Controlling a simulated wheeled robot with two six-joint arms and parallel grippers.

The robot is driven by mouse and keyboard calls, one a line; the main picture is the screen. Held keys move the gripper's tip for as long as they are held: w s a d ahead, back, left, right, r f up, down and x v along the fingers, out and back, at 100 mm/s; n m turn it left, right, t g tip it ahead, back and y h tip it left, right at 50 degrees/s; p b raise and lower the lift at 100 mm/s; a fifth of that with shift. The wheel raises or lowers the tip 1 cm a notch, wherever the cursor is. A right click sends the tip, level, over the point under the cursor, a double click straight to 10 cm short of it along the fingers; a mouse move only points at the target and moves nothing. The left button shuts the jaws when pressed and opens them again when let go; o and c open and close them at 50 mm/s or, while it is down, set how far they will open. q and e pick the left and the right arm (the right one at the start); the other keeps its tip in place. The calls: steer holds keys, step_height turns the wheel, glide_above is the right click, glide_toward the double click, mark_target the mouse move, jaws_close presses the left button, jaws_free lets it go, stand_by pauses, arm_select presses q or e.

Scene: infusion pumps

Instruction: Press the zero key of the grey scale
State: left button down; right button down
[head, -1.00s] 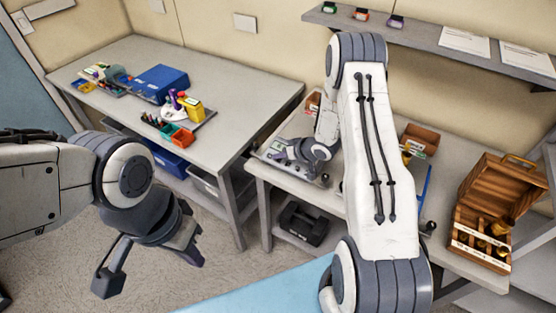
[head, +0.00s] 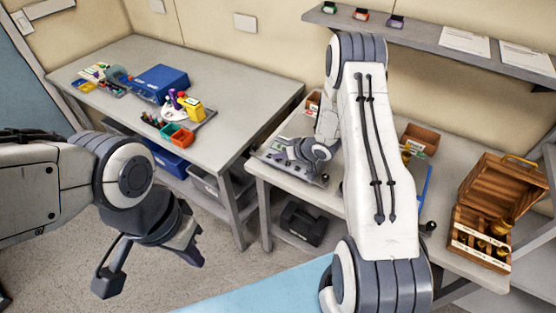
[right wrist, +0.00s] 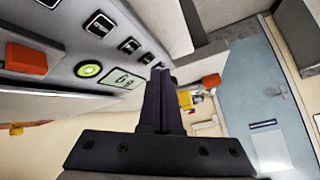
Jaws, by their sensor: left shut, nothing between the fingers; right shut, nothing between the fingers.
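A grey panel with keys (head: 284,170), which looks like the grey scale, lies on the right-hand bench under my right gripper (head: 284,149). In the right wrist view its face shows a lit display (right wrist: 125,79), a round green key (right wrist: 88,70) and several dark square keys (right wrist: 100,24). I cannot read which key is the zero key. The right gripper (right wrist: 160,72) is shut and empty, its tips close to the panel near the display; contact cannot be told. My left gripper (head: 148,268) is shut and empty, over the floor at left.
The left bench holds a blue box (head: 160,83) and small coloured bins (head: 176,135). A shelf (head: 430,38) runs above the right bench. My right arm hides part of that bench.

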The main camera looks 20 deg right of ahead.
steer(key=shift+d+f, duration=0.1)
steer(key=shift+f, duration=0.3)
steer(key=shift+w+f+b, duration=0.1)
steer(key=shift+f+b, duration=0.2)
steer(key=shift+b, duration=0.05)
stand_by(0.6)
stand_by(0.3)
steer(key=shift+r+p, duration=0.65)
steer(key=shift+r, duration=0.05)
steer(key=r+p, duration=0.1)
steer(key=a+r+p, duration=0.1)
steer(key=r, duration=0.1)
steer(key=s+r+p, duration=0.1)
steer(key=p, duration=0.1)
steer(key=shift+a+r, duration=0.15)
steer(key=shift+r, duration=0.25)
